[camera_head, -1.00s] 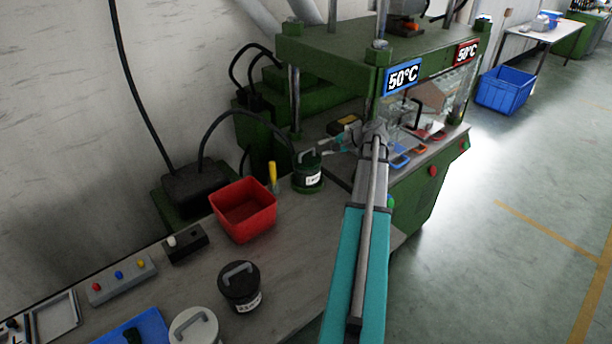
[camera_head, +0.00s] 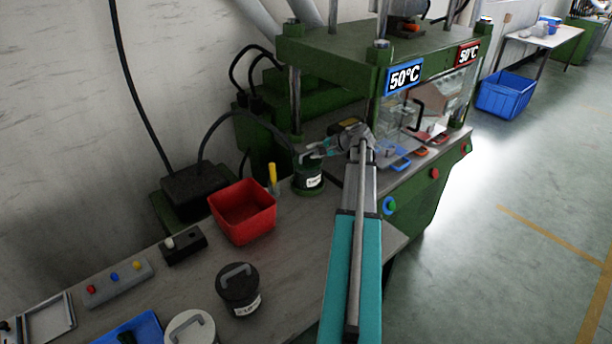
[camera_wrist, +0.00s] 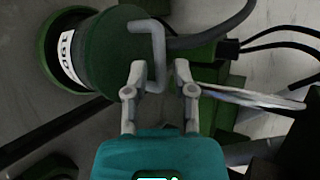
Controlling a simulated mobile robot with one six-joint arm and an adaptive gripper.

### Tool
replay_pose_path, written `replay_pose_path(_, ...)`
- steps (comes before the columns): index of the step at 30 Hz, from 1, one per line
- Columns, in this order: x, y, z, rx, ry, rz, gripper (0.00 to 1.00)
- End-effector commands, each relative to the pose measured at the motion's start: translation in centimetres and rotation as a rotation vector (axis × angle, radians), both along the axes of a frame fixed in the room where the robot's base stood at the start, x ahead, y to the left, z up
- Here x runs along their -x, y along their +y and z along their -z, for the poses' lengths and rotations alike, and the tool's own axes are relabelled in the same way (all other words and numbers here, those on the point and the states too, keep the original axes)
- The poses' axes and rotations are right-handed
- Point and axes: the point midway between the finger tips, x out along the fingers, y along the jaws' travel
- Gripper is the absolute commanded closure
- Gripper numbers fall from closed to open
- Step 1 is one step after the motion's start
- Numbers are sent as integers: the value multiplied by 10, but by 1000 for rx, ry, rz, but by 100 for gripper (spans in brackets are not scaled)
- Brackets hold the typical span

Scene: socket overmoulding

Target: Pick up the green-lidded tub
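The green-lidded tub (camera_head: 309,180) is dark green with a white label and stands upright at the far end of the bench, by the press. In the wrist view its dark green lid (camera_wrist: 112,50) and bent grey handle (camera_wrist: 158,50) fill the upper left. My gripper (camera_head: 303,153) is at the top of the tub in the head view and partly covers its lid. In the wrist view my gripper (camera_wrist: 160,68) has its two fingers apart, with the handle's near end between them. I cannot tell whether either finger touches the handle.
A red bin (camera_head: 243,210) and a yellow-handled tool (camera_head: 272,178) stand left of the tub. A black-lidded tub (camera_head: 239,288) and a white-lidded tub (camera_head: 192,328) are nearer. The green press (camera_head: 345,48) rises close behind and right. Bare bench lies in front of the tub.

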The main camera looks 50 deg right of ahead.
Motion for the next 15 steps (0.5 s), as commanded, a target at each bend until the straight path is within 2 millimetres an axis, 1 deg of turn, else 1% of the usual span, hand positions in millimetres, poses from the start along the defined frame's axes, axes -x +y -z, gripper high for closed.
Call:
replay_pose_path(1, -6, 1, 7, 0, 0, -1, 66)
replay_pose_path(6, -20, 6, 15, 0, 1, -1, 66)
replay_pose_path(10, -25, 7, 16, 0, 0, 1, 66)
replay_pose_path(15, -25, 7, 16, 0, 0, 1, 66)
